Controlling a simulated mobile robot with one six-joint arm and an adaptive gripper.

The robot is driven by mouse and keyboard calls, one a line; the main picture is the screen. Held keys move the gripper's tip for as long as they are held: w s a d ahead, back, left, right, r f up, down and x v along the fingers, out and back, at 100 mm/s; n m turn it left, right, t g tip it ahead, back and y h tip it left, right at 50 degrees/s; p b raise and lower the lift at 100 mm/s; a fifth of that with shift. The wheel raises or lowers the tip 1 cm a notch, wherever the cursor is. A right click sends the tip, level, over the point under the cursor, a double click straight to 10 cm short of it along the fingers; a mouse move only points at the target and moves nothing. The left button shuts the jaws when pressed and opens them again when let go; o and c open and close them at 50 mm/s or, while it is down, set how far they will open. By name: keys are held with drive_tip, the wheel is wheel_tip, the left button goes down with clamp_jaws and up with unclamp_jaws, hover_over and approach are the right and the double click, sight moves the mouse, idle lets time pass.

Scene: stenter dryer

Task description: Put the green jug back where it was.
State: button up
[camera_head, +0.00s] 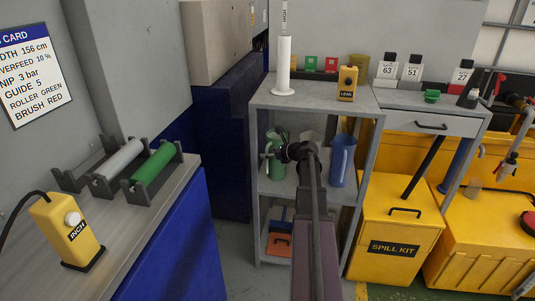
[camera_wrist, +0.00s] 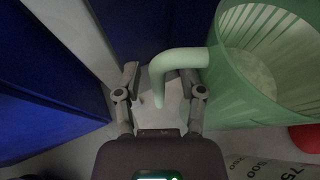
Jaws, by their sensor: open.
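The green jug (camera_head: 280,136) stands on the middle shelf of the grey rack (camera_head: 317,102), at its left side, partly hidden by my arm and gripper. In the wrist view the jug (camera_wrist: 262,75) fills the upper right, its open mouth facing the camera and looking empty. Its handle (camera_wrist: 178,59) reaches left and hooks down into the space between my fingers. My gripper (camera_wrist: 165,82) is open around the handle. I cannot tell whether a finger touches it. In the head view my gripper (camera_head: 272,155) is at the jug's front.
A blue jug (camera_head: 342,160) stands right of my arm on the same shelf. A white measuring cylinder (camera_head: 284,68) and a yellow LEAK device (camera_head: 347,83) stand on the rack top. Rack posts flank the shelf. A red object (camera_wrist: 305,138) lies near the jug in the wrist view.

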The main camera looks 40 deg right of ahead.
drive_tip(key=p+v, duration=0.4)
drive_tip(key=v, duration=0.8)
drive_tip(key=shift+f, duration=0.15)
idle(0.3)
